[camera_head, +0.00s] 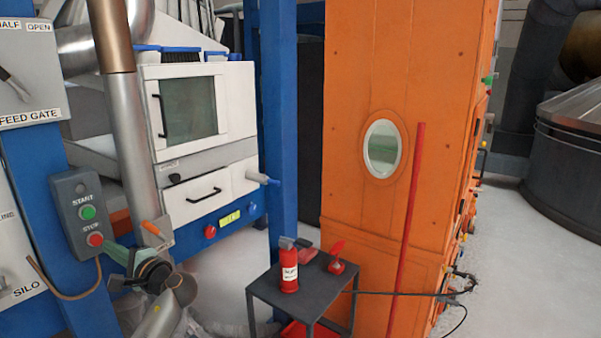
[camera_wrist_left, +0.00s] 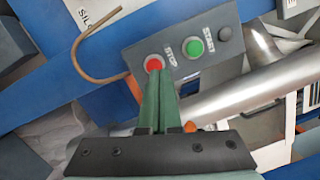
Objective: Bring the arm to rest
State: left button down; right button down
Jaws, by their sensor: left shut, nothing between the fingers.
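My left gripper (camera_head: 108,246) is in front of the grey push-button box (camera_head: 72,196) at the left of the head view. Its green fingers are shut together and empty. The box has a green START button (camera_head: 87,212) and, below it, a red STOP button (camera_head: 95,239). In the left wrist view the fingertips (camera_wrist_left: 155,80) lie at the lower edge of the red STOP button (camera_wrist_left: 154,63); I cannot tell whether they touch it. The green START button (camera_wrist_left: 193,47) shows beside it, clear of the fingers. My right gripper is not in view.
A blue post (camera_head: 45,240) carries the box. A silver pipe (camera_head: 130,130) stands just right of it. A dark small table (camera_head: 305,301) holds a red extinguisher-like can (camera_head: 289,272). A tall orange housing (camera_head: 390,80) stands beyond. The pale floor at right is open.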

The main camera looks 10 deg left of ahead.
pick_arm(q)
jog(key=w+d+f+t+h, duration=0.3)
jog(key=w+f+t+h, duration=0.1)
jog(key=w, duration=0.2)
jog(key=w+d+r+n+t+h, duration=0.1)
jog(key=w+d+n+t+h, duration=0.1)
jog(key=w+d+t+h, duration=0.35)
jog(key=w+d+n+t+h, duration=0.2)
jog(key=w+d+t+h, duration=0.15)
jog(key=d+h, duration=0.45)
jog(key=s+d+f+g+h, duration=0.1)
jog(key=s+d+f, duration=0.35)
jog(key=f, duration=0.25)
jog(key=s+d+f+g, duration=0.2)
jog(key=s+d+f, duration=0.1)
jog(key=s+f, duration=0.4)
jog(key=s+d+f+g+h, duration=0.1)
jog(key=s+d+f, duration=0.3)
jog(key=f, duration=0.4)
jog(key=s+d+f+g, duration=0.2)
jog(key=s+d+f, duration=0.2)
jog(key=s, duration=0.8)
jog(key=s+d+f+g+h, duration=0.1)
jog(key=s+d+f, duration=0.3)
jog(key=s, duration=0.8)
notch_tip(320, 180, down, 3)
jog(key=shift+s+d+r+g, duration=0.2)
jog(key=shift+s+d+g, duration=0.2)
jog(key=shift+g, duration=0.2)
